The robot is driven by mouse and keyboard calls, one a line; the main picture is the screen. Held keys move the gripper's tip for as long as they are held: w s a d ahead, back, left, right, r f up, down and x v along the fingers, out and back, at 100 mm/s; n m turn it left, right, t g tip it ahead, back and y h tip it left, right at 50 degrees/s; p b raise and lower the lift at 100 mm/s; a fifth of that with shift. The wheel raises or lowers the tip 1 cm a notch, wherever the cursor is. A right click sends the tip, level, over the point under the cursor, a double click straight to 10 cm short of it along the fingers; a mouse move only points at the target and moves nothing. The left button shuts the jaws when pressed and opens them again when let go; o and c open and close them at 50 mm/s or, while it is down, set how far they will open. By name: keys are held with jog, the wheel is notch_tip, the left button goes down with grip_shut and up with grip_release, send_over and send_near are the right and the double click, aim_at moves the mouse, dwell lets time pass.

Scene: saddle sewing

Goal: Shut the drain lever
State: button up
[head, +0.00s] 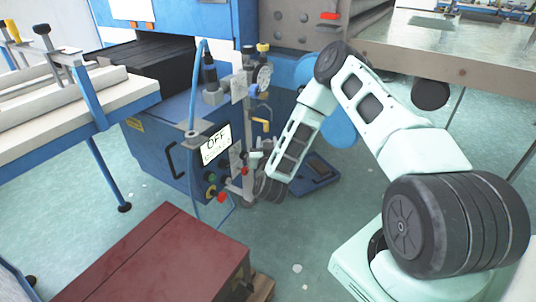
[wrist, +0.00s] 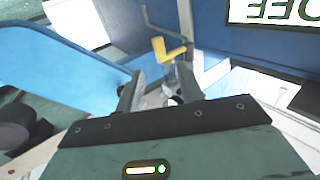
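A yellow-handled lever (head: 262,124), which I take to be the drain lever, sticks out from the pipework on the blue machine's front. In the wrist view the yellow lever (wrist: 168,50) is bent, just beyond the fingertips and near the middle. My gripper (wrist: 160,85) is open, its two fingers apart with a dark round fitting and pale metal showing between them. The fingers do not appear to touch the yellow handle. In the head view my gripper (head: 257,156) is small, beside the pipework and below the lever; its fingertips are hard to make out.
The blue machine (head: 160,150) carries an OFF sign (head: 216,145), gauges (head: 264,75) and a red knob (head: 221,198) close to my gripper. A dark red box (head: 160,262) stands in front. A blue panel (wrist: 65,62) lies left of the fingers in the wrist view.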

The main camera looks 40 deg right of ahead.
jog(key=b+v, duration=0.2)
jog(key=v, duration=0.5)
jog(key=shift+b, duration=0.3)
dwell(0.3)
